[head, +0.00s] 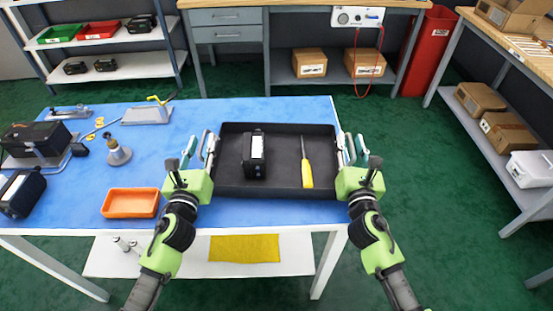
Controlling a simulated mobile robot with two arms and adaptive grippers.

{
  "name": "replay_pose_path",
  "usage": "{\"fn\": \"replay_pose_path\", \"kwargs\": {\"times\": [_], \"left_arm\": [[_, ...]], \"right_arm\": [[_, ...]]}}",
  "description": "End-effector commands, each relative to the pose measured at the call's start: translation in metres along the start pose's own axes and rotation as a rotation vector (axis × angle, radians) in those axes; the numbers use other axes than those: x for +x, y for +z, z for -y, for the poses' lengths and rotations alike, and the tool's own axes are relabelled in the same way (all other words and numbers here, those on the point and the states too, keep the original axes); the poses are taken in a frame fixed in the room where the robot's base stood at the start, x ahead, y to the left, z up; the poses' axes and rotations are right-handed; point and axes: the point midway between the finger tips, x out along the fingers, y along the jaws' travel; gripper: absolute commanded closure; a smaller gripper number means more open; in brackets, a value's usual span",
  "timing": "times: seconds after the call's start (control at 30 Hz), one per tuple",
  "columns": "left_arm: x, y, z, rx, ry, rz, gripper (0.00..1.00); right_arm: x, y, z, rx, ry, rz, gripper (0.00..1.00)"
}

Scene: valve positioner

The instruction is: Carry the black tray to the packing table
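The black tray (277,190) lies on the blue-topped table in front of me, near its right end. It holds a black device with a white label (254,155) and a yellow-handled screwdriver (306,165). My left gripper (200,149) is at the tray's left side, its fingers apart. My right gripper (355,150) is at the right side, its fingers also apart. Both look close to the side walls; I cannot tell whether they touch. A wood-topped table with cardboard boxes (520,52) stands at the right, likely the packing table.
An orange bin (130,203), a metal fitting (117,152) and black devices (36,140) occupy the left of the blue table (190,118). A drawer workbench (300,17) stands behind, with a red bin (428,50) beside it. Green floor (425,165) is clear between the tables.

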Motion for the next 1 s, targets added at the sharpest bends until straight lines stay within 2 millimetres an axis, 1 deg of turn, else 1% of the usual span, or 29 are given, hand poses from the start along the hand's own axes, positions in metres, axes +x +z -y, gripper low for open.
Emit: {"fn": "replay_pose_path", "kwargs": {"times": [0.17,0.27,0.3,0.57,0.77,1.0], "left_arm": [[0.000,0.000,0.000,0.000,0.000,0.000,0.72],[0.000,0.000,0.000,0.000,0.000,0.000,0.96],[0.000,0.000,0.000,0.000,0.000,0.000,1.00],[0.000,0.000,0.000,0.000,0.000,0.000,1.00],[0.000,0.005,0.001,0.000,-0.002,0.004,1.00],[0.000,0.018,0.004,0.000,-0.002,0.005,1.00]], "right_arm": [[0.000,0.000,0.000,0.000,0.000,0.000,0.72],[0.000,0.000,0.000,0.000,0.000,0.000,0.96],[0.000,0.000,0.000,0.000,0.000,0.000,1.00],[0.000,0.000,0.000,0.000,0.000,0.000,1.00],[0.000,0.004,-0.001,0.000,0.002,0.004,1.00],[0.000,0.018,-0.004,0.000,0.001,0.004,1.00]]}}
